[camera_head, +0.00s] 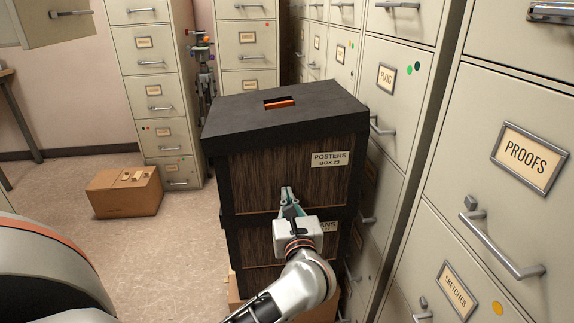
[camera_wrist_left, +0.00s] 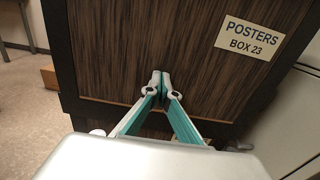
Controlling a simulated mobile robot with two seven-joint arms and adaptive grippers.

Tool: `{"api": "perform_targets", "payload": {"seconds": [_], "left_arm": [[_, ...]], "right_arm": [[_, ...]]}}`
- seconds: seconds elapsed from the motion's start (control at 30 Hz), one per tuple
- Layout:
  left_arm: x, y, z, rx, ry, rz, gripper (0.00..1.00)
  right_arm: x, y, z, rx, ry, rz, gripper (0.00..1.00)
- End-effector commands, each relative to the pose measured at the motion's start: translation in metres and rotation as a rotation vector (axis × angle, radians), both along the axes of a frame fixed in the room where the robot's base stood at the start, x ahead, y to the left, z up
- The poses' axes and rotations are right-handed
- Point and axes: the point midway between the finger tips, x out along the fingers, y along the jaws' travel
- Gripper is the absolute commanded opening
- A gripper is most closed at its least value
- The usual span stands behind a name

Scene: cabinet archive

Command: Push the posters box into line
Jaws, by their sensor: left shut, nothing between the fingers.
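The posters box (camera_head: 285,172) is a dark wood-grain box with a black lid and frame, labelled "POSTERS BOX 23". It sits on top of another dark box (camera_head: 256,246), whose label is partly hidden by my left gripper. The posters box looks slightly turned relative to the box below. My left gripper (camera_head: 287,190) is shut and empty, its fingertips at the lower front face of the posters box. In the left wrist view the tips (camera_wrist_left: 160,76) are at the wood panel, left of and below the label; I cannot tell whether they touch. My right gripper is not in view.
Filing cabinets stand close along the right, including a drawer labelled "PROOFS" (camera_head: 526,153). A cardboard box (camera_head: 124,199) lies on the floor at left. More cabinets (camera_head: 157,94) stand behind. Open floor (camera_head: 170,250) lies left of the stack.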

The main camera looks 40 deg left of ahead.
Motion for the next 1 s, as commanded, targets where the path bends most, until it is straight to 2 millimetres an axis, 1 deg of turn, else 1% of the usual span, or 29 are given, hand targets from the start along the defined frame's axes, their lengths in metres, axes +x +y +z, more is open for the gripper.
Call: {"api": "perform_targets", "payload": {"seconds": [0.27,0.47,1.0], "left_arm": [[0.005,0.007,-0.001,0.0,0.001,0.001,0.0],[0.004,0.005,0.0,-0.001,0.001,0.0,0.0],[-0.027,-0.031,0.0,-0.002,0.001,0.0,0.0]], "right_arm": [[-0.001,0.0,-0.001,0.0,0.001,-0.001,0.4],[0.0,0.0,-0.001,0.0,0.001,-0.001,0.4],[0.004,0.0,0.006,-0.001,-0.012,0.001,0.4]]}}
